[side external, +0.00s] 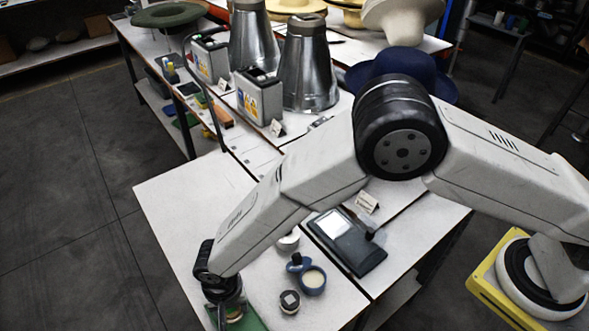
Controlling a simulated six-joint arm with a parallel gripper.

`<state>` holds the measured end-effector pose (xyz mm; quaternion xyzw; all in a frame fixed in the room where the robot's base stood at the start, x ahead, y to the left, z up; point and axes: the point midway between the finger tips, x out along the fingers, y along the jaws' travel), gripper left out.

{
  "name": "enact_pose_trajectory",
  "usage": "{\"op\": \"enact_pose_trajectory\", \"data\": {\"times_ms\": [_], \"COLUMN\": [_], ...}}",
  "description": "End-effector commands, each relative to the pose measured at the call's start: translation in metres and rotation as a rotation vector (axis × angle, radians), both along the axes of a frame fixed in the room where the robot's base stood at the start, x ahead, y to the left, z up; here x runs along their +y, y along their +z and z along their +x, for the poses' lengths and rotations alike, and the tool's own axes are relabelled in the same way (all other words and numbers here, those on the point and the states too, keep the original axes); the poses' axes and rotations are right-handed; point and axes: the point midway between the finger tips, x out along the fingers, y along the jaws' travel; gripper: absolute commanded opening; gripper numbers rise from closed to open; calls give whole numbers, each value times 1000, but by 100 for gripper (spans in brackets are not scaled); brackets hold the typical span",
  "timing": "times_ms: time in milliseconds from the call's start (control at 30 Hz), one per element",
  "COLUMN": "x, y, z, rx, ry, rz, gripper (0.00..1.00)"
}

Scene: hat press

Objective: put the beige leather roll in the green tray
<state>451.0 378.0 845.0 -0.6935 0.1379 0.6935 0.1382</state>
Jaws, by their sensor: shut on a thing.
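The green tray (256,321) lies on the white table at the bottom edge of the view, partly cut off by the frame. My gripper (234,311) points down over the tray. It is shut on a small beige piece, which looks like the beige leather roll (235,318). The gripper's dark body hides much of the roll. I cannot tell whether the roll touches the tray floor or hangs just above it.
A blue ring-shaped item with a pale centre (314,279) and a small dark round item (289,301) stand right of the tray. A dark device with a screen (348,242) lies farther right. Metal cones (307,65) and hats stand behind. The table's left part is clear.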

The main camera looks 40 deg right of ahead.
Motion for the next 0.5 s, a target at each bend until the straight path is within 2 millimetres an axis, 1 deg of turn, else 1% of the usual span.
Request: {"op": "enact_pose_trajectory", "data": {"times_ms": [67, 500], "x": [0, 0], "y": [-4, -7], "z": [0, 0], "rx": [0, 0], "ry": [0, 0], "rz": [0, 1], "gripper": [0, 0]}}
